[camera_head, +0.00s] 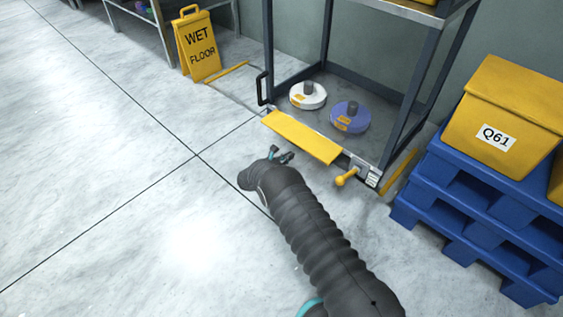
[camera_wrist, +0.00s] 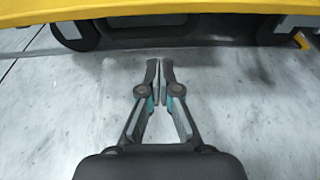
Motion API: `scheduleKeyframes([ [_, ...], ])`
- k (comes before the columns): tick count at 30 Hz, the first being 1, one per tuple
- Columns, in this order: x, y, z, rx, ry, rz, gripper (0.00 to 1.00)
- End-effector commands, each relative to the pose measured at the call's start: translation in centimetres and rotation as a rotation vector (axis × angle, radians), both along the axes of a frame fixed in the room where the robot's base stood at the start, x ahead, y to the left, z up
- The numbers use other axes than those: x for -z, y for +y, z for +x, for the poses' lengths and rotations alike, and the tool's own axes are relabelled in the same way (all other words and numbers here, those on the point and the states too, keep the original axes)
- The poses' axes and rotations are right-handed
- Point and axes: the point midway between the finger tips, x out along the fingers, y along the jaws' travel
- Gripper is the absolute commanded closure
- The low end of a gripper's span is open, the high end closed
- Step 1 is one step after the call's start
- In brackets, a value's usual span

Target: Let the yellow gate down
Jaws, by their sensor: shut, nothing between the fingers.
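The yellow gate (camera_head: 301,136) is a flat yellow panel along the front lower edge of a dark-framed cage or rack. It slopes outward from the frame in the head view. In the wrist view its yellow face (camera_wrist: 160,10) fills the top edge. A yellow knob on a lever (camera_head: 346,178) sits at the gate's right end beside a metal plate. My gripper (camera_head: 284,157) is just in front of the gate, low over the floor. In the wrist view my gripper (camera_wrist: 160,66) is shut and empty, its fingertips pointing toward the gate. I cannot tell if it touches the gate.
A white spool (camera_head: 308,98) and a purple spool (camera_head: 349,120) lie inside the rack. A blue pallet stack (camera_head: 470,205) with a yellow Q61 box (camera_head: 507,110) stands right. A wet floor sign (camera_head: 197,45) stands back left. The floor at left is clear.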

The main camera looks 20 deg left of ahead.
Motion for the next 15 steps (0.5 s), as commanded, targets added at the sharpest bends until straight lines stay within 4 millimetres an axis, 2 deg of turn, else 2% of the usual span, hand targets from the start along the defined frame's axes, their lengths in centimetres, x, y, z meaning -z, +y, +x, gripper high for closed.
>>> scheduleKeyframes([
  [4, 0.7, -0.9, 1.9, 0.003, -0.001, 0.001, 1.0],
  [6, -0.7, -0.6, 1.7, 0.0, -0.002, 0.003, 1.0],
  [15, -3.2, -0.6, 1.4, 0.0, 0.0, 0.001, 1.0],
])
